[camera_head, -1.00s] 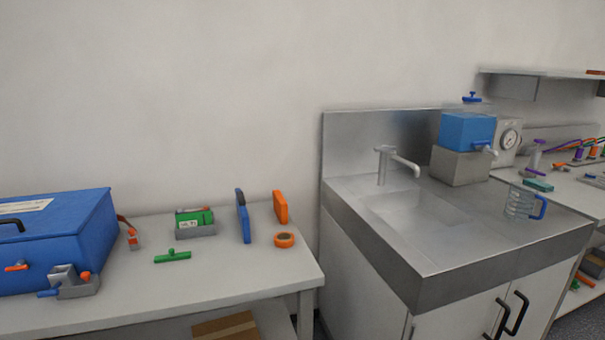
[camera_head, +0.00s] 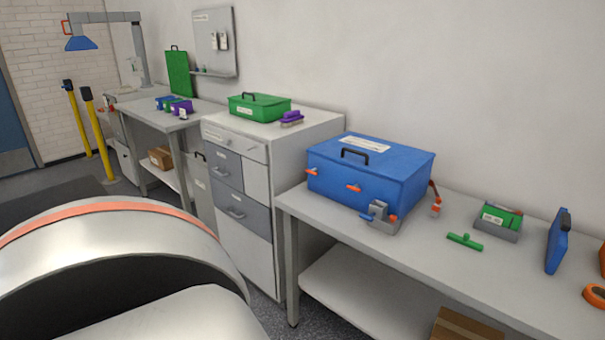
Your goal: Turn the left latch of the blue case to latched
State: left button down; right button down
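The blue case (camera_head: 405,177) sits closed on the left part of a light grey bench, with a black handle (camera_head: 355,155) and a white label on its lid. Its front bears two orange latches: the left latch (camera_head: 311,171) near the left corner and the right latch (camera_head: 354,187) further right. The left latch looks small, and its exact setting is hard to tell. Neither gripper is in view. A large pale rounded part of my own body fills the lower left and hides the floor there.
A grey metal block with a blue lever (camera_head: 379,217) stands before the case's right front. The bench (camera_head: 420,262) also holds a green T-shaped tool (camera_head: 465,242) and a green-and-grey box (camera_head: 497,221). A drawer cabinet (camera_head: 239,206) stands left of the bench.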

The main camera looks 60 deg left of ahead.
aim_at(314, 171)
jog(key=u, duration=1.7)
jog(key=i+j, duration=0.55)
jog(key=j, duration=0.15)
jog(key=i+j+z, duration=0.3)
jog(key=j, duration=0.2)
jog(key=i+j+z, duration=0.15)
jog(key=j, duration=0.15)
jog(key=z, duration=1.25)
